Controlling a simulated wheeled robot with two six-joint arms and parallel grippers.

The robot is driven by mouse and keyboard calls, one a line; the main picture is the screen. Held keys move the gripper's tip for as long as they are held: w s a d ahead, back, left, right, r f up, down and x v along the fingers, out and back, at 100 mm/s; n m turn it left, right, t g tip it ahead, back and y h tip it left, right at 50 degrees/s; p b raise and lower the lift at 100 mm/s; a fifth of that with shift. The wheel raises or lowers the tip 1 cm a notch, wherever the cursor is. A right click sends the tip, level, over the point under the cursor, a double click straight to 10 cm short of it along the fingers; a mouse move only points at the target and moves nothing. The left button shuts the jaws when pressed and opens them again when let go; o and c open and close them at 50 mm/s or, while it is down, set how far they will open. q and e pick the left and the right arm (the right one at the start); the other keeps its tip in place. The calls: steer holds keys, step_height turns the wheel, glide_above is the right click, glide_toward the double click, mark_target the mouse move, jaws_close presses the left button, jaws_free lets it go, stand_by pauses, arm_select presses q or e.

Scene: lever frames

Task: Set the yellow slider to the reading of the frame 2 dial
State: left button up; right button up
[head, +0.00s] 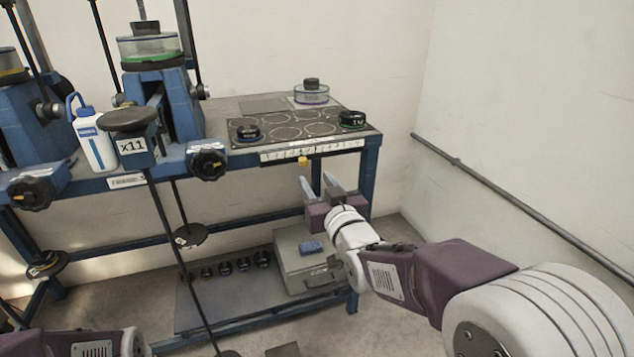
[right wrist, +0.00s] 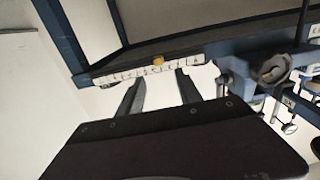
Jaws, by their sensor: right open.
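The yellow slider (head: 303,161) sits on a white scale strip (head: 340,147) along the front edge of the blue bench. In the right wrist view, the slider (right wrist: 158,61) is near the middle of the strip; its marks are too small to read. My right gripper (head: 316,181) is open and empty, below and in front of the slider, apart from it. In the right wrist view, the fingers (right wrist: 159,77) point toward the strip, one either side of the slider. A blue lever frame (head: 178,100) carries an "x11" tag; its number and any dial reading are not legible. My left gripper is out of view.
A dark plate (head: 290,128) with ring marks and black-topped weights lies on the bench. A white bottle (head: 95,145) and black knob (head: 207,162) are left of it. A grey box (head: 300,262) stands on the lower shelf. A wall rail (head: 500,191) runs at right.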

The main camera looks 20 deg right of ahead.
mark_target(304, 162)
steer(key=w+b, duration=0.4)
steer(key=w, duration=0.5)
steer(key=shift+w+f, duration=0.1)
jaws_close()
stand_by(1.3)
